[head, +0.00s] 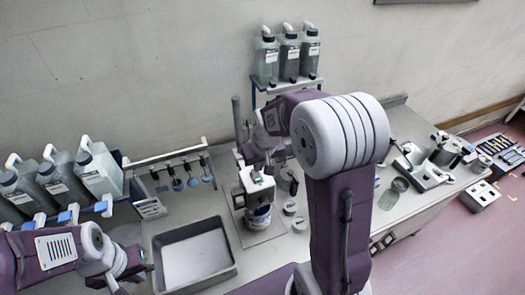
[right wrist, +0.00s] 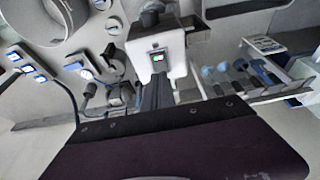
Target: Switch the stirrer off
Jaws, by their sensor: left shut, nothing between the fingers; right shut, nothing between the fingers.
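The stirrer (head: 256,181) has a white motor head above a vessel on a base plate, beside an upright rod. The green-lit switch (right wrist: 157,57) is on the face of its head in the right wrist view. My right gripper (right wrist: 157,88) is shut and empty, with its dark fingers pointing at the head just below the switch. I cannot tell whether they touch it. In the head view my right arm reaches over the bench, and its wrist is close to the stirrer. My left gripper (head: 139,265) is shut and empty, low at the left, away from the stirrer.
A grey tray (head: 232,268) lies left of the stirrer. A rack with hanging blue-tipped tools (head: 178,183) stands behind it. Jugs (head: 98,170) stand at the left, with more on a raised shelf (head: 288,83). Small jars and instruments (head: 425,172) are at the right.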

